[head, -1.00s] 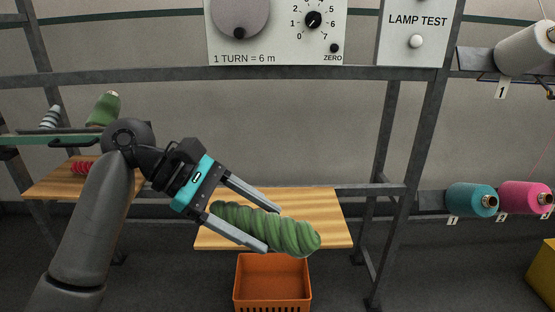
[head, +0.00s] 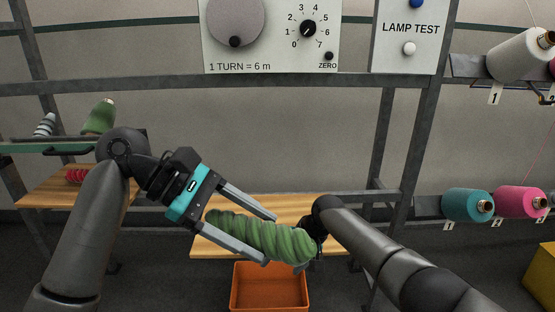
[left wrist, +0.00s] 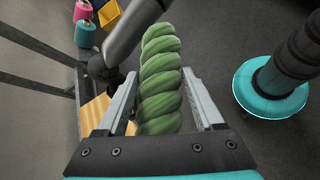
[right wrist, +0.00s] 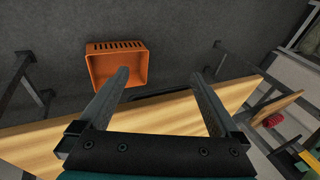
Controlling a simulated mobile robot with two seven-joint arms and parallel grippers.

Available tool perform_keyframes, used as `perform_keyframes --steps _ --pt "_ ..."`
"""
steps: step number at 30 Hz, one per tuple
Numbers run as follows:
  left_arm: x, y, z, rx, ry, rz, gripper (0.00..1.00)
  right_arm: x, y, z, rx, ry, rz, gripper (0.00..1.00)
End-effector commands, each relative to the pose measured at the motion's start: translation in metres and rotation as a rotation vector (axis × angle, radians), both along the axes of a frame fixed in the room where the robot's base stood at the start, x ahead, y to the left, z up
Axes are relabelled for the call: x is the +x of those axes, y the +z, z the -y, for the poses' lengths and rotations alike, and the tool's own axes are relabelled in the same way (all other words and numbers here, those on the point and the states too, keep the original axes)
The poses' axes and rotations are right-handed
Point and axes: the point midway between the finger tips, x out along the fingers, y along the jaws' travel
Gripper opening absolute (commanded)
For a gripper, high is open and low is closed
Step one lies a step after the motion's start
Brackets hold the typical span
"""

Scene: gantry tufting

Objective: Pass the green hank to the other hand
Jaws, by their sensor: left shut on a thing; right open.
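The green hank (head: 272,240) is a thick twisted roll, held in the air by my left gripper (head: 268,238). In the left wrist view the hank (left wrist: 160,85) lies between the two fingers and sticks out well past their tips. My right arm has its wrist beside the free right end of the hank in the head view, where its fingers are mostly hidden. In the right wrist view my right gripper (right wrist: 160,76) is open and empty, and the hank is not seen there.
A wooden shelf (head: 222,243) lies below the hank, and an orange crate (head: 270,288) stands under it. A red hank (head: 77,176) lies on the left wooden shelf. Thread cones (head: 467,204) sit on the right rack. Grey frame posts (head: 412,150) stand behind my right arm.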

Motion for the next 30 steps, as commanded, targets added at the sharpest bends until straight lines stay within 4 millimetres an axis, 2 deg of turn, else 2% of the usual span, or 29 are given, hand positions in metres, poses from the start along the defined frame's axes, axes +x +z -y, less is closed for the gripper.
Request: perform_keyframes --steps 1,4,8,12,18,21,23,27,30 --pt "0.000 0.000 0.000 -0.001 0.000 0.001 0.10 0.008 0.026 -0.005 0.006 0.018 0.003 0.98" --pt "0.000 0.000 0.000 -0.001 0.000 0.001 0.10 0.015 0.079 -0.019 0.023 0.077 0.014 0.98" --pt "0.000 0.000 0.000 -0.001 0.000 0.001 0.10 0.013 0.155 -0.039 0.029 0.221 0.074 0.98" --pt "0.000 0.000 0.000 -0.001 0.000 0.001 0.10 -0.004 0.234 -0.056 0.002 0.400 0.146 0.98" --pt "0.000 0.000 0.000 -0.001 0.000 0.001 0.10 -0.053 0.326 -0.066 -0.097 0.663 0.223 0.98" --pt "0.000 0.000 0.000 -0.001 0.000 0.001 0.10 -0.083 0.360 -0.064 -0.172 0.791 0.247 0.98" --pt "0.000 0.000 0.000 -0.001 0.000 0.001 0.10 -0.103 0.372 -0.060 -0.231 0.868 0.242 0.98" --pt "0.000 0.000 0.000 -0.001 0.000 0.001 0.10 -0.141 0.375 -0.041 -0.368 1.012 0.172 0.98" --pt "0.000 0.000 0.000 0.000 0.001 0.001 0.10 -0.158 0.374 -0.030 -0.435 1.072 0.129 0.98"
